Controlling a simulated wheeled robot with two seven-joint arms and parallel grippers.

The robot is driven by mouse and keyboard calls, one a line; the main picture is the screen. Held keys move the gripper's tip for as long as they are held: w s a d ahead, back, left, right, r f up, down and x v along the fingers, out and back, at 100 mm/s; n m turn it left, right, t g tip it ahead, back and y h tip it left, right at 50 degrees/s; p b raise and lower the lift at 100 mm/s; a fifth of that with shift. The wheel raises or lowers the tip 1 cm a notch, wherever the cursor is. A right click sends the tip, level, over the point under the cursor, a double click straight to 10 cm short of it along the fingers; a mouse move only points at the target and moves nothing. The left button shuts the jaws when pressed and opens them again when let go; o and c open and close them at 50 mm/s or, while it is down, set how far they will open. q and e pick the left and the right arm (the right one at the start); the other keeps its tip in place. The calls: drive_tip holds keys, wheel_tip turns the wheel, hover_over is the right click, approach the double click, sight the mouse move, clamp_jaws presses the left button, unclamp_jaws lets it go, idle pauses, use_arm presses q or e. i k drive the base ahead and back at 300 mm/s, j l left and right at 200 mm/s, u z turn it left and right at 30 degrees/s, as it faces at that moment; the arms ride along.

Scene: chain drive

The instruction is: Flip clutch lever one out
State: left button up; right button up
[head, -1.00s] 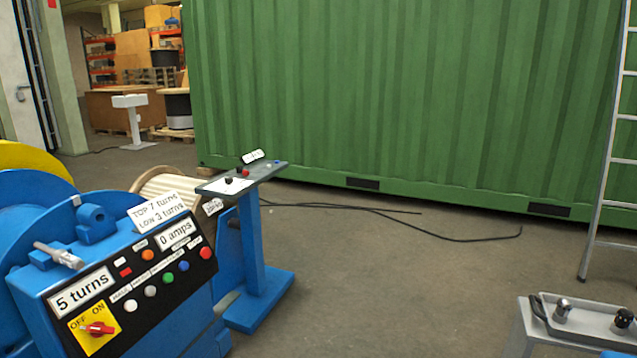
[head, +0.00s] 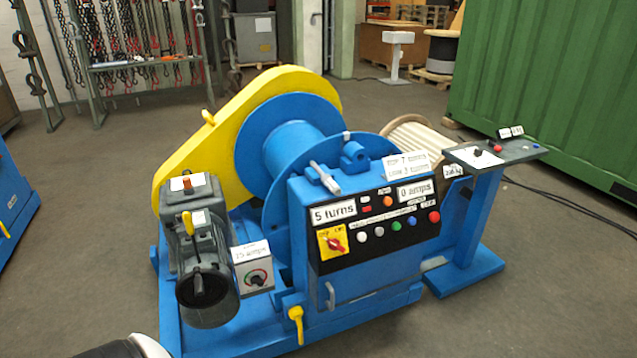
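A blue winch (head: 290,140) with a yellow chain guard (head: 250,110) stands in the middle of the head view. Several yellow handles show on it: one on the guard's upper edge (head: 209,117), one beside the grey motor (head: 188,222), and one low at the front of the base (head: 296,318). A black lever (head: 198,282) sits on the motor's near end. I see no readable mark saying which is clutch lever one. Neither gripper is in view; a black and white part, probably mine, shows at the bottom left edge.
The control panel (head: 375,228) reads 5 turns and 0 amps. A blue pedestal (head: 470,225) with a small control desk stands to its right. A green container (head: 560,80) is behind. Chains hang on a rack (head: 140,65) at the back left. Floor is clear left of the winch.

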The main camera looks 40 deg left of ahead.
sight(299, 330)
drive_tip(key=u, duration=1.55)
